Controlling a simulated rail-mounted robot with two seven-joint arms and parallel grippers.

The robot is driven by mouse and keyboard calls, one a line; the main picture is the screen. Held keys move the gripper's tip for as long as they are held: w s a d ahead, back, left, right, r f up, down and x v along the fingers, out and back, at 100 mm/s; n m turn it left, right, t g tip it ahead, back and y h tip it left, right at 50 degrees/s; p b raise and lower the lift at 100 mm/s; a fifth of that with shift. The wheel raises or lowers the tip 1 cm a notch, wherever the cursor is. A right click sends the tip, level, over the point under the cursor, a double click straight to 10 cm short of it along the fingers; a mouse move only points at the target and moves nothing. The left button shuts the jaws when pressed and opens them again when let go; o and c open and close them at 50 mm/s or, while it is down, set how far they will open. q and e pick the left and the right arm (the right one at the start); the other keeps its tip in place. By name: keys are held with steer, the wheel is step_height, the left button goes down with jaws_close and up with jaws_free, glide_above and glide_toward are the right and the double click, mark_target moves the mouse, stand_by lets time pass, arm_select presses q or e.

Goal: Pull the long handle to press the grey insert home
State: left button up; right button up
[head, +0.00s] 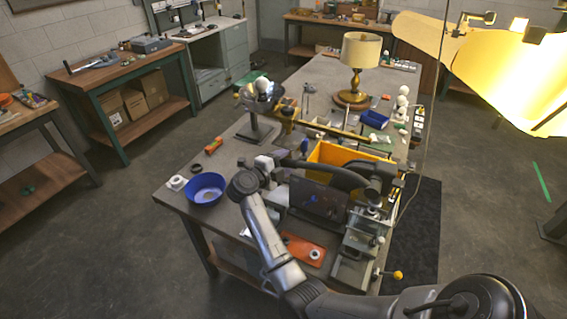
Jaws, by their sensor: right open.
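My right arm comes in from the lower right, bends over the front of the workbench, and ends above a grey metal fixture (352,246). My right gripper (374,208) is small and partly hidden by my own links; it is open and appears to hold nothing. A short rod with a yellow ball knob (397,275) sticks out at the fixture's near right; it looks like a handle, and the gripper is apart from it. I cannot make out the grey insert. My left gripper is not in view.
A yellow bin (345,155) stands behind my arm. A blue bowl (205,188) is at the bench's left, and an orange plate (303,250) lies near the front edge. A lit lamp (360,52) stands farther back. A dark mat (420,235) covers the floor at right.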

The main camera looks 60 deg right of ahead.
jaws_close()
stand_by(0.5)
